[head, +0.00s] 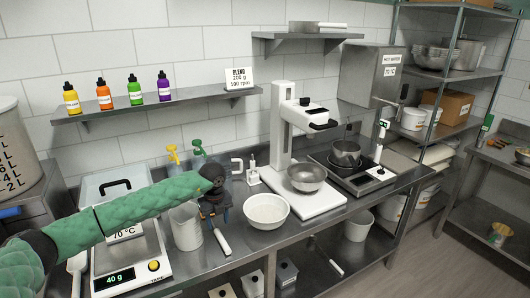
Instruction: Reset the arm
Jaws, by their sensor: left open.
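My left arm, in a green sleeve, reaches in from the left over the counter (365,205). Its dark left gripper (222,218) is open and points down, between a clear pitcher (187,228) and a white bowl of pale contents (267,210). A white-handled tool (221,241) shows just below the fingers; I cannot tell whether they touch it. I see nothing held between the fingers. My right gripper is not in view.
A scale (131,262) reading 40 g stands under my forearm. Right of the bowl are a white stand mixer (285,135) with a metal bowl (306,177) and a hot plate with a pot (345,153). Colored bottles (104,97) line the wall shelf.

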